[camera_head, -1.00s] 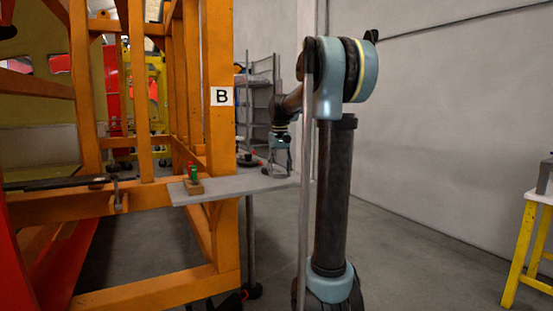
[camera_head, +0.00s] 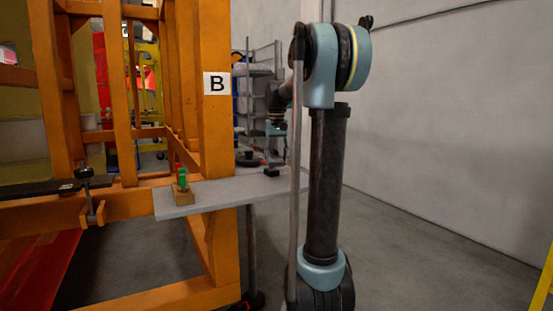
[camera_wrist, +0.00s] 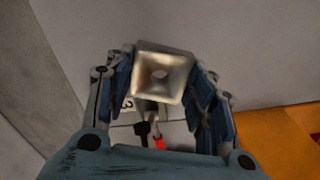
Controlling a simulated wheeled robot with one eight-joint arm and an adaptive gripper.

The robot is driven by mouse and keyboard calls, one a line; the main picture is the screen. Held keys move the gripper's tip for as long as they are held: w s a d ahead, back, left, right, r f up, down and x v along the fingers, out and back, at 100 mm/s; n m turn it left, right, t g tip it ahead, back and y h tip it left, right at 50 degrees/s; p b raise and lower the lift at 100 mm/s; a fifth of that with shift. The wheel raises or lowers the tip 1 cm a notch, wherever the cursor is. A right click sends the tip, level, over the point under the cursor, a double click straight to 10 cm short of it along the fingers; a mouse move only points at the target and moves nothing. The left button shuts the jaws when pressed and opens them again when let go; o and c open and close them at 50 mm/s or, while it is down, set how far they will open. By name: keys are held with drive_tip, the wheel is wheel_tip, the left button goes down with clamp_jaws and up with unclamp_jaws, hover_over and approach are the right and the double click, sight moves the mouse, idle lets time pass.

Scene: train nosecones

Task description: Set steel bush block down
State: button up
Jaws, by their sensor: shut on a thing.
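In the wrist view, the steel bush block (camera_wrist: 165,68) is a shiny, square metal piece with a round hole in its face. It sits between the two fingers of my gripper (camera_wrist: 162,92), which is shut on it. In the head view, my gripper (camera_head: 276,129) is small and dark beyond the grey shelf's far part, partly hidden by my arm. The block cannot be made out there. The grey shelf (camera_head: 225,190) juts out from the orange frame.
A green part on a wooden base (camera_head: 182,191) stands on the shelf's near-left end. A small dark block (camera_head: 271,172) sits at its right edge. The orange post marked B (camera_head: 216,125) rises beside the shelf. In the wrist view, a red-tipped item (camera_wrist: 159,143) lies below.

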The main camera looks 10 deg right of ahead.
sight(277, 182)
drive_tip(key=shift+w+d+f, duration=0.1)
drive_tip(key=shift+d+f, duration=0.1)
drive_tip(key=shift+f, duration=3.05)
drive_tip(key=shift+f, duration=0.5)
drive_tip(key=o, duration=1.4)
drive_tip(key=shift+o, duration=0.2)
